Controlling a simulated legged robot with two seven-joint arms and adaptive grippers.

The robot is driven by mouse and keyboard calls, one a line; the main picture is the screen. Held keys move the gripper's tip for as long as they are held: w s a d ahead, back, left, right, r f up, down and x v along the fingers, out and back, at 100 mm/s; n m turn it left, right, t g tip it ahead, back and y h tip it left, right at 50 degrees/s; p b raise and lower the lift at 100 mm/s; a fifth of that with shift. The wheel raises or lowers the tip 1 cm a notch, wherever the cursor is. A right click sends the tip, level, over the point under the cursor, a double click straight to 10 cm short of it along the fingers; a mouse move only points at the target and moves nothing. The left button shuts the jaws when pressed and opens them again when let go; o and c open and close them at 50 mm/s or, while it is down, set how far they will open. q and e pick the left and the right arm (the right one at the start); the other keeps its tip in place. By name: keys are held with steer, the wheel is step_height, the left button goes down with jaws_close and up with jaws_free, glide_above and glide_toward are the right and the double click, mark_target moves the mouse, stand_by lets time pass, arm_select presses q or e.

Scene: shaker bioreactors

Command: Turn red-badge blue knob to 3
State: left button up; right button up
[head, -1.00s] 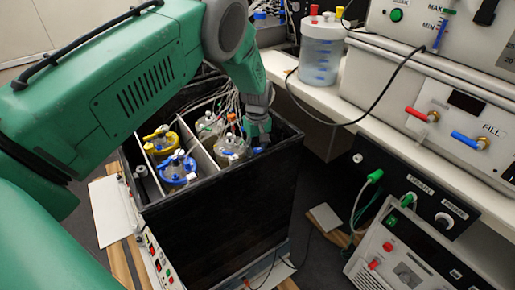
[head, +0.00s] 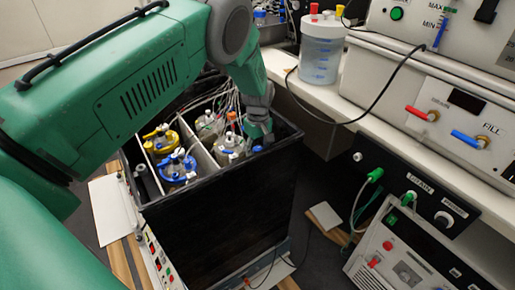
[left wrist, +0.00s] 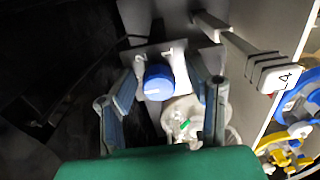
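A blue knob (left wrist: 158,82) with a pale pointer line sits on a grey plate (left wrist: 178,56) in the left wrist view. Pale markings, one like a 2, show beside it; I cannot read its setting. My left gripper (left wrist: 166,68) is open, with one finger on each side of the knob; contact is not clear. In the head view my left gripper (head: 260,130) reaches down into the right end of the black box, and a small blue part (head: 257,149) shows beside it. I cannot make out a red badge on this knob. My right gripper is not in view.
The black box (head: 225,205) holds several vessels with blue and yellow lids (head: 177,165), split by pale dividers. Tubes and wires hang beside my gripper. A white block marked 4 (left wrist: 281,76) stands beside the knob. A bench with instruments (head: 440,130) is at right.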

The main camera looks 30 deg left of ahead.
mark_target(258, 148)
arm_select(q)
steer(key=shift+w+r, duration=0.2)
steer(key=shift+r, duration=0.1)
steer(key=shift+a+r, duration=0.1)
steer(key=shift+r, duration=0.15)
step_height(258, 148, up, 11)
steer(key=shift+f, duration=0.1)
stand_by(0.5)
